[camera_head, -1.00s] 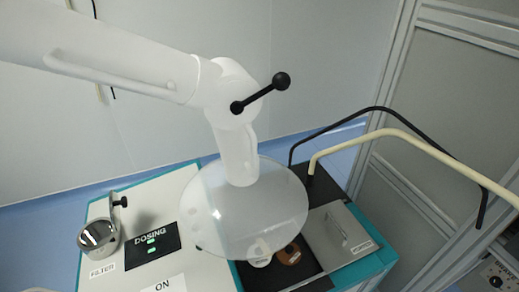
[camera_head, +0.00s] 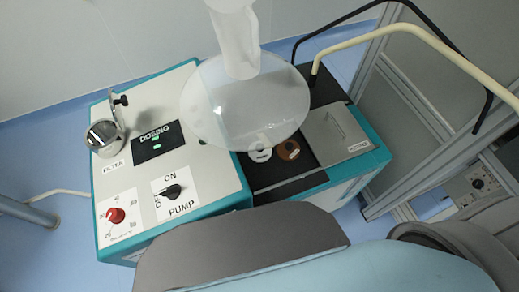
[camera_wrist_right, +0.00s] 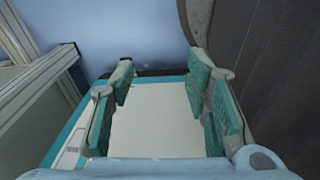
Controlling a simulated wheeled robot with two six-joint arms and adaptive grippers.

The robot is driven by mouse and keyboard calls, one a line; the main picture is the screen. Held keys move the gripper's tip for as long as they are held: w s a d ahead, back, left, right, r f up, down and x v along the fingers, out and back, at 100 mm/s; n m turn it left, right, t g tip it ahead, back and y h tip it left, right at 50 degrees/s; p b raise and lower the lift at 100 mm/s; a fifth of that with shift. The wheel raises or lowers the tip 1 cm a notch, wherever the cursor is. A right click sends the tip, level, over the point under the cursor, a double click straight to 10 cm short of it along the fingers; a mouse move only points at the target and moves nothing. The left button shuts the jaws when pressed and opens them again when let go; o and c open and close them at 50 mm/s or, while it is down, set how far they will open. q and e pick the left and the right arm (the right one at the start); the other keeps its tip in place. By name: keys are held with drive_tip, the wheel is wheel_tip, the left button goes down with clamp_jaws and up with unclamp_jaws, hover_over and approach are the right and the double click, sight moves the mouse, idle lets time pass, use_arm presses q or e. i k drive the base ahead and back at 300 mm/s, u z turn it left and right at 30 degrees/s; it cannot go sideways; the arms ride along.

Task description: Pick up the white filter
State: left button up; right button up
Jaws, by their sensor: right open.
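The white filter (camera_head: 260,155) is a small white disc lying on the black surface of the machine, below the clear round hood. A similar brown disc (camera_head: 289,150) lies just to its right. The hood's lower edge comes close to the white disc in the head view. My right gripper (camera_wrist_right: 158,78) shows in the right wrist view with its teal-padded fingers apart and nothing between them. My left gripper is out of sight.
The clear hood (camera_head: 246,101) hangs from a white arm over the machine. A control panel with a red knob (camera_head: 115,215) is at left. Cream (camera_head: 424,31) and black bent tubes cross at upper right.

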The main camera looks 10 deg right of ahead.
sight(264, 155)
drive_tip(key=u, duration=0.75)
drive_tip(key=k, duration=1.2)
drive_tip(key=z, duration=1.75)
